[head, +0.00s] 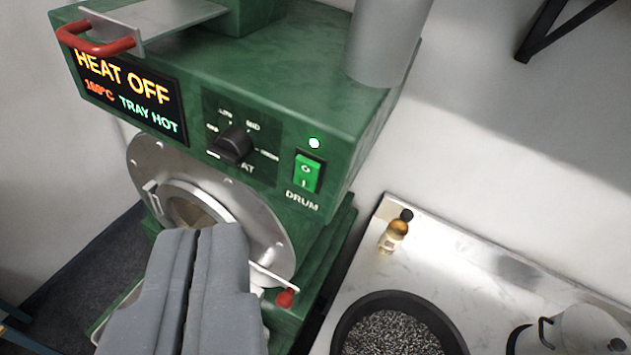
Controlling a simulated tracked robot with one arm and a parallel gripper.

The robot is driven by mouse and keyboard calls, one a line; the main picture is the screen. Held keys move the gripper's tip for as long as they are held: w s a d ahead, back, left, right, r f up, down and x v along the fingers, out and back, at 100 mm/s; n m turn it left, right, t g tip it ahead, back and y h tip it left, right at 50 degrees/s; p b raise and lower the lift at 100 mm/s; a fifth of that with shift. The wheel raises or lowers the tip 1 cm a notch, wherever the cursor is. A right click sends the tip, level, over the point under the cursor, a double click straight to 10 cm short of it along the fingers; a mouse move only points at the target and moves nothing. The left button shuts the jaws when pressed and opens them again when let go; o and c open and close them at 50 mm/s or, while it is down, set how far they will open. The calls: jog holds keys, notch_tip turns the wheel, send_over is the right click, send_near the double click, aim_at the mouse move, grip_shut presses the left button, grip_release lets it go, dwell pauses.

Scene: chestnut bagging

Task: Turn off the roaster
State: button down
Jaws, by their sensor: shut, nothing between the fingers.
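The green roaster (250,60) fills the upper left of the view. Its display (126,92) reads HEAT OFF, 180°C or a similar blurred number, and TRAY HOT. The black heat knob (232,147) sits on a dark dial panel, with its white mark toward the lower left. The green drum switch (307,172) is lit, and a small light (314,143) above it glows. My gripper (213,232) is shut and empty, in front of the round metal drum front (265,225), below the knob and switch and apart from them. It hides part of the drum front.
A red handle (110,45) sticks out at the roaster's top left. A red-tipped lever (285,298) is right of my gripper. The counter (465,270) at right holds a small bottle (394,232), a black pan (350,312) of dark bits and a metal pot (585,330).

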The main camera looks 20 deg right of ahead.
jog(key=w+d+f+n+g+p, duration=0.4)
jog(key=w+f+n+g, duration=0.2)
jog(key=w+n, duration=0.1)
jog(key=shift+w+d+f+n+g+y+p, duration=0.3)
jog(key=shift+w+f+n, duration=0.1)
jog(key=shift+n, duration=0.2)
jog(key=p, duration=0.2)
send_near(301, 173)
jog(key=shift+a+x, duration=0.25)
jog(key=shift+x, duration=1.3)
jog(key=shift+a+x, duration=0.2)
jog(key=shift+x, duration=1.35)
jog(key=shift+f, duration=0.15)
